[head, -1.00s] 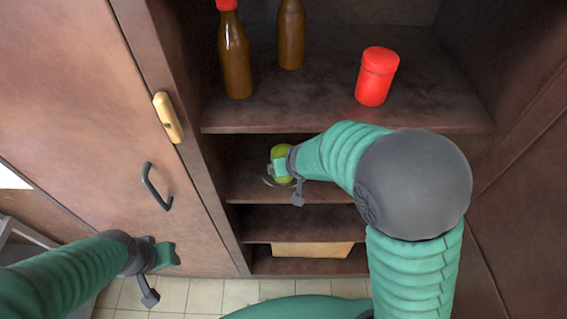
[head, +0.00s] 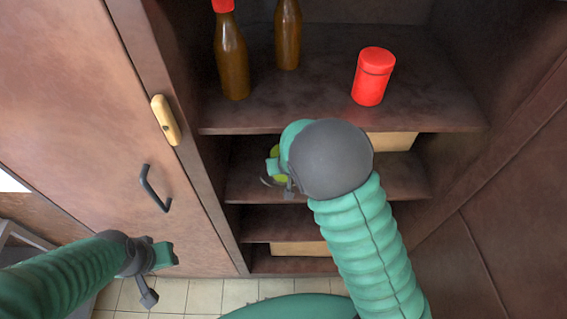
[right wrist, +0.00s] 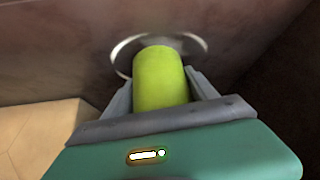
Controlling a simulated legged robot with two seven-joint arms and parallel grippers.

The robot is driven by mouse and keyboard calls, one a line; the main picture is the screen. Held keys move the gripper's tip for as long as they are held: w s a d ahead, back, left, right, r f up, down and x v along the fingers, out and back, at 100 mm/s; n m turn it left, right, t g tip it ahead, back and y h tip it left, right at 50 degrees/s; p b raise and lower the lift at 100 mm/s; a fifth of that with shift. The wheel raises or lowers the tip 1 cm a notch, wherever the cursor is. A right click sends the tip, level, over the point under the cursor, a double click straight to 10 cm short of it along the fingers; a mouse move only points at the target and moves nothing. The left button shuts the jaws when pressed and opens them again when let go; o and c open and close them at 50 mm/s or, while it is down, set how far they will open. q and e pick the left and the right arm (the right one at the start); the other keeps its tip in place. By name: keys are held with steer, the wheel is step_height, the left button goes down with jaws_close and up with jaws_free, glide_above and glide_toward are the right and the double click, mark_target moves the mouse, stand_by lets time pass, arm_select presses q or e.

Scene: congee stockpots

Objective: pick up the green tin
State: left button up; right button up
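The green tin (right wrist: 160,80) is yellow-green and cylindrical. In the right wrist view it sits between the two fingers of my right gripper (right wrist: 160,88), which close against its sides. In the head view only a small part of the tin (head: 275,151) shows, on the level of the shelf below the red tin; my right gripper and forearm hide the rest. A pale round rim (right wrist: 120,58) shows behind the tin; whether the tin touches it I cannot tell. My left gripper (head: 160,272) is low at the left, away from the cabinet shelves, with no object seen in it.
A red tin (head: 373,78) and two brown bottles (head: 232,60) stand on the shelf above (head: 320,110). Its front edge is close over my right arm. A tan box (head: 393,141) is deeper on the tin's shelf. The cabinet door (head: 100,130) is at the left.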

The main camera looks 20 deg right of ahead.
steer(key=shift+w+a, duration=0.1)
steer(key=shift+a, duration=0.5)
steer(key=c, duration=1)
steer(key=shift+d, duration=0.1)
steer(key=shift+c, duration=0.8)
steer(key=shift+d+r, duration=0.15)
steer(key=shift+d, duration=0.2)
